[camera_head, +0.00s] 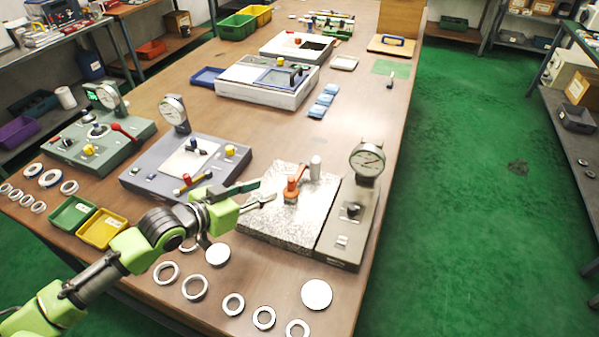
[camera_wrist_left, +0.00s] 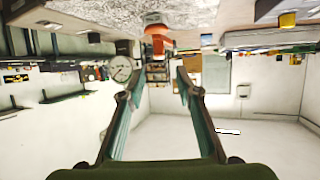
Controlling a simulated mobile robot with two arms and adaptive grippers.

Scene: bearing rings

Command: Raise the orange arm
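The orange arm (camera_head: 292,188) is a short orange lever standing on a speckled granite plate (camera_head: 268,222), beside a grey post (camera_head: 315,168). My left gripper (camera_head: 267,190) reaches in from the left above the plate, its fingers apart and pointing at the orange arm. A small gap seems to lie between the fingertips and the arm. In the left wrist view, which looks upside down, the orange arm (camera_wrist_left: 159,42) shows just beyond the two open fingers (camera_wrist_left: 158,76), with nothing between them. My right gripper is not in view.
A dial gauge (camera_head: 367,160) stands on a grey-brown base (camera_head: 345,225) right of the plate. A grey gauge station (camera_head: 150,178) lies to the left. Yellow (camera_head: 102,229) and green (camera_head: 72,215) bins and several loose rings (camera_head: 194,287) lie near the table's front edge.

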